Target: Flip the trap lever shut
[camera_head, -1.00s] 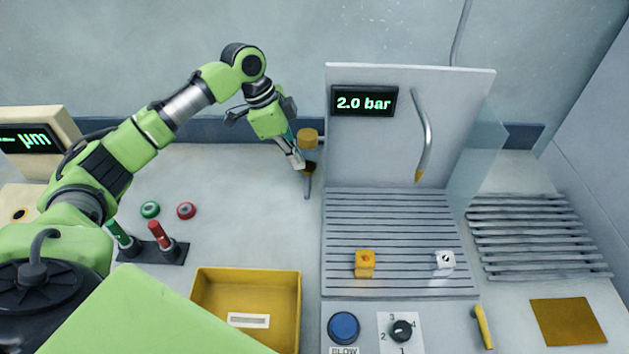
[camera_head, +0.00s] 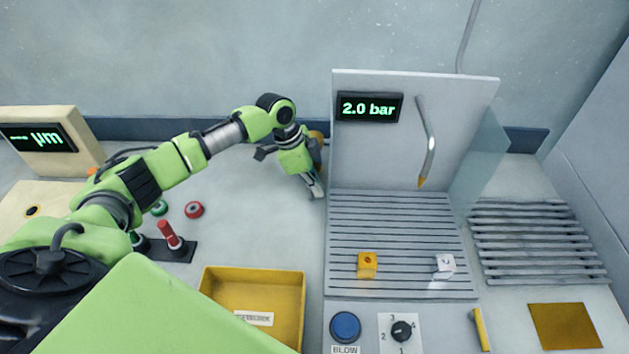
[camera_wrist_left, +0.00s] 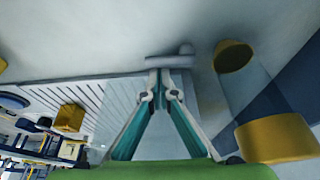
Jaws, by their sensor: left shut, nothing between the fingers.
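The trap is a clear cylinder between two yellow caps. In the left wrist view its lower cap (camera_wrist_left: 235,55) and upper cap (camera_wrist_left: 278,138) show at the right. A grey trap lever (camera_wrist_left: 168,60) lies just beyond my fingertips there; I cannot tell whether they touch it. In the head view my left gripper (camera_head: 316,191) is shut and empty, low beside the left edge of the slotted bench. It hides most of the trap; only part of a yellow cap (camera_head: 318,140) shows behind it. The lever is not clear in that view. My right gripper is not in view.
A white back panel (camera_head: 385,150) with a pressure display (camera_head: 369,107) and a bent nozzle (camera_head: 428,150) stands just right of my gripper. A yellow cube (camera_head: 367,265) and a white cube (camera_head: 444,266) sit on the slotted bench (camera_head: 400,230). A yellow tray (camera_head: 285,285) is in front.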

